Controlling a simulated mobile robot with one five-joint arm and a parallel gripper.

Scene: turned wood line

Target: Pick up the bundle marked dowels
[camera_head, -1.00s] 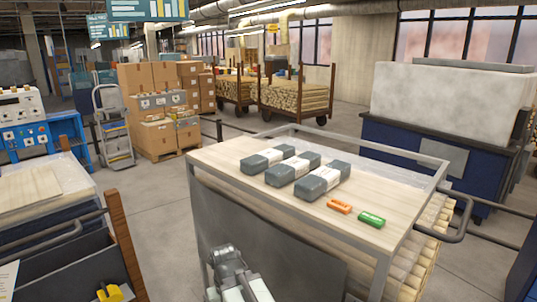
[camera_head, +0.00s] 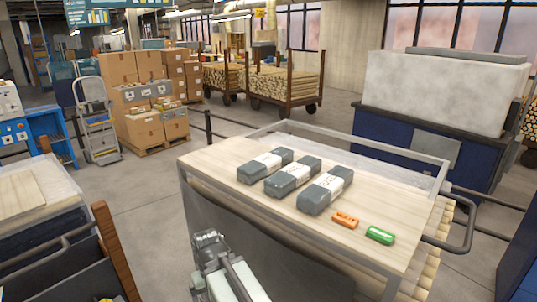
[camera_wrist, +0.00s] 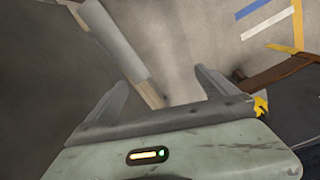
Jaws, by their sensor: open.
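Three dark grey wrapped bundles with pale label bands lie side by side on the light wood cart top (camera_head: 222,158): a left bundle (camera_head: 251,172), a middle bundle (camera_head: 280,186) and a right bundle (camera_head: 313,201). The print on the bands is too small to read, so I cannot tell which is marked dowels. My gripper shows at the bottom of the head view, low at the near side of the cart and apart from the bundles. In the wrist view my gripper (camera_wrist: 172,95) is open, with nothing between its fingers. No bundle shows there.
A metal rail (camera_head: 350,152) edges the cart's back. Open floor (camera_head: 150,185) lies between.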

